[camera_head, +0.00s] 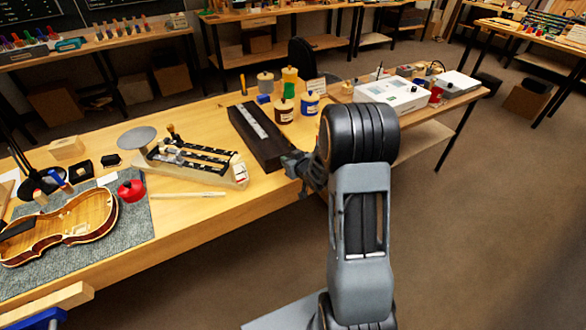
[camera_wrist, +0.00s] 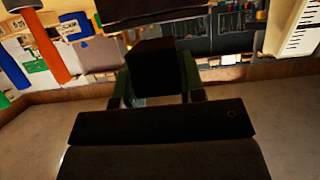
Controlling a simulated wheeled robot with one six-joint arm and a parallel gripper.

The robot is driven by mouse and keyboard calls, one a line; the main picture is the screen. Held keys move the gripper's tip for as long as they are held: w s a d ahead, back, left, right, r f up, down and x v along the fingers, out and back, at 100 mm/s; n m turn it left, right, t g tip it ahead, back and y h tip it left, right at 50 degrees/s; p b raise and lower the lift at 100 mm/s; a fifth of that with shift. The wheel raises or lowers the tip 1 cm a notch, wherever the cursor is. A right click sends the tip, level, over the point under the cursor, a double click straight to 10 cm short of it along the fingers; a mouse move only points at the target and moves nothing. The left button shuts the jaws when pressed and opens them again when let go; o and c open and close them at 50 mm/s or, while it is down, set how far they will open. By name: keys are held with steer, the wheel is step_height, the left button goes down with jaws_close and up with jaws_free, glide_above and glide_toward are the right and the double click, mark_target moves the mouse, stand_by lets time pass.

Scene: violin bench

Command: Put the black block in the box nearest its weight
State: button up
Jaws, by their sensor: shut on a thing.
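My gripper (camera_wrist: 157,92) is shut on a black block (camera_wrist: 152,66), which sits between the two fingers in the wrist view. In the head view my gripper (camera_head: 292,163) is at the right end of a long dark case (camera_head: 252,143) with a pale strip along it. The block cannot be made out there. A beam balance (camera_head: 190,163) with an empty round grey pan (camera_head: 137,138) stands left of the case. Two small black boxes, one at the left (camera_head: 82,171) and one at the right (camera_head: 110,160), sit beyond the mat. I cannot read any weights or labels.
A violin body (camera_head: 62,232) and a red round pot (camera_head: 131,190) lie on the grey mat (camera_head: 120,232). A white pencil-like stick (camera_head: 188,195) lies before the balance. Jars (camera_head: 284,110) stand behind the case, and a white instrument (camera_head: 392,94) is at the right.

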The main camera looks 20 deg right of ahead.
steer(key=w+f, duration=0.1)
steer(key=w+d+f, duration=0.1)
steer(key=f, duration=0.1)
steer(key=w+d+f, duration=0.1)
steer(key=f, duration=0.1)
steer(key=shift+d, duration=0.15)
steer(key=shift+f+p, duration=0.35)
steer(key=shift+f, duration=1.2)
steer(key=shift+f, duration=0.2)
steer(key=o, duration=1)
steer(key=shift+r, duration=0.1)
